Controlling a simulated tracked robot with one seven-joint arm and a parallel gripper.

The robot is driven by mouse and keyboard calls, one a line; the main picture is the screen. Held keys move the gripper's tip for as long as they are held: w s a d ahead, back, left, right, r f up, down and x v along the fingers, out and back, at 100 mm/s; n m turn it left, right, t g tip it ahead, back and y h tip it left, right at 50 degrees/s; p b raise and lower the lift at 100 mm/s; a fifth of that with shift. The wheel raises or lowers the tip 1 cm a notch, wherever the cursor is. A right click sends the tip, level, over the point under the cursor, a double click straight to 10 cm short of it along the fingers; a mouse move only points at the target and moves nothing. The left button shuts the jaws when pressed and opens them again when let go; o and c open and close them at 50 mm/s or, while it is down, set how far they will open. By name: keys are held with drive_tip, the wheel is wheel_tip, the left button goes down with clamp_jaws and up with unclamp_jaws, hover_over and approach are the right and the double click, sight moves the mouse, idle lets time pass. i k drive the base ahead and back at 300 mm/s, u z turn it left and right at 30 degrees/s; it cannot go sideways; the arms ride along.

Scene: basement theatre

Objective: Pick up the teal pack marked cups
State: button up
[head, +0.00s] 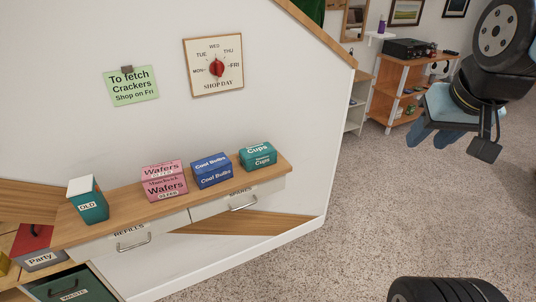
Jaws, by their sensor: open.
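The teal pack marked Cups (258,157) stands at the right end of the wooden counter top (215,187), against the white wall. Its front and lid both carry a white label. My gripper (477,140) is at the upper right, well to the right of the pack and apart from it, over the carpet. The gripper is empty as far as I can see, with its fingers partly hidden by the arm.
Left of the pack stand a blue Cool Bulbs box (211,170), a pink Wafers box (164,180) and a teal OLD box (88,200). Drawers marked Refills (132,241) and Spares (240,200) sit below. Carpet (350,220) is clear. A wooden shelf unit (390,95) stands behind.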

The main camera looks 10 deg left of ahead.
sight(259, 156)
drive_tip(key=u, duration=0.15)
drive_tip(key=i, duration=0.9)
drive_tip(key=z, duration=0.1)
